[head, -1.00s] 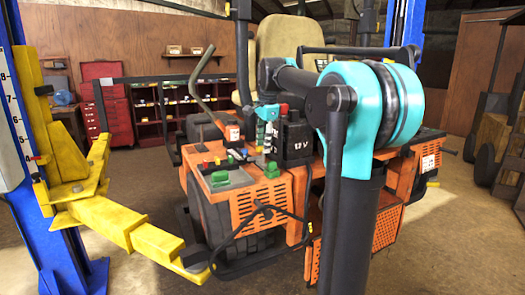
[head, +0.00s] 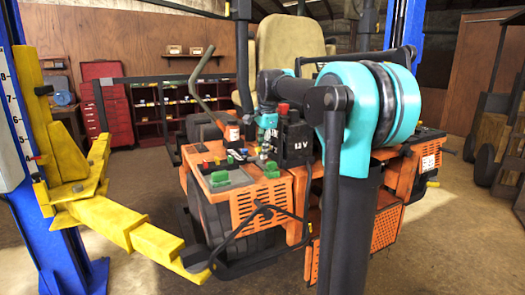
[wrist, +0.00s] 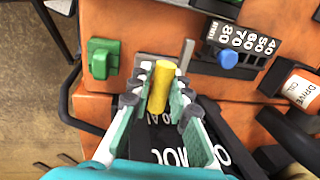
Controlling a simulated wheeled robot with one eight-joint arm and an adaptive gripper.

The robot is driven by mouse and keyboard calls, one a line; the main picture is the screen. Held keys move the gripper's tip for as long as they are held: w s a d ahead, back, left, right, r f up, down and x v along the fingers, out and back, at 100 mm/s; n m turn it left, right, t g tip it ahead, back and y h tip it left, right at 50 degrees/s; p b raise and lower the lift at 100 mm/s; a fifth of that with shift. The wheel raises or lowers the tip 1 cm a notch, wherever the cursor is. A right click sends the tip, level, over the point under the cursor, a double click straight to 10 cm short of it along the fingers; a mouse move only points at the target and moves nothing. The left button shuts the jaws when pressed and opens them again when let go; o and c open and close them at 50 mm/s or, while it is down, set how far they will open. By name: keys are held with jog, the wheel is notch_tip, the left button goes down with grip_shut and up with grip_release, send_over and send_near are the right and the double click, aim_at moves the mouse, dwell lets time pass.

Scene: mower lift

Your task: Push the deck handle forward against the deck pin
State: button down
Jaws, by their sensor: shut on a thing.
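A yellow cylindrical grip, which I take to be the deck handle (wrist: 160,88), lies between the fingers of my gripper (wrist: 158,90) in the wrist view. My gripper is shut on it, with a finger on each side. My gripper (head: 264,143) looks small in the head view, over the orange mower's control panel, and the handle cannot be made out there. A grey metal strip (wrist: 148,62) lies just beyond the handle. I cannot tell which part is the deck pin.
A green latch (wrist: 102,58) stands left of my gripper. A blue knob (wrist: 228,60) on a black numbered dial is at the right. A yellow lift arm (head: 120,220) reaches toward the orange mower (head: 285,195). A bent lever (head: 200,70) rises beside the seat (head: 290,45).

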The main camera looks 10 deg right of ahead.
aim_at(260, 163)
jog(key=shift+w+a, duration=0.25)
jog(key=shift+w, duration=0.45)
jog(key=shift+w+a, duration=0.2)
jog(key=shift+w, duration=0.5)
jog(key=shift+w+a, duration=0.25)
jog(key=shift+w, duration=0.45)
jog(key=c, duration=1.4)
grip_release()
jog(key=shift+c, duration=0.2)
notch_tip(260, 163, up, 12)
jog(key=s, duration=0.2)
jog(key=shift+s+d, duration=0.15)
jog(key=shift+d, duration=0.25)
jog(key=shift+s+f, duration=0.1)
jog(key=shift+s, duration=0.05)
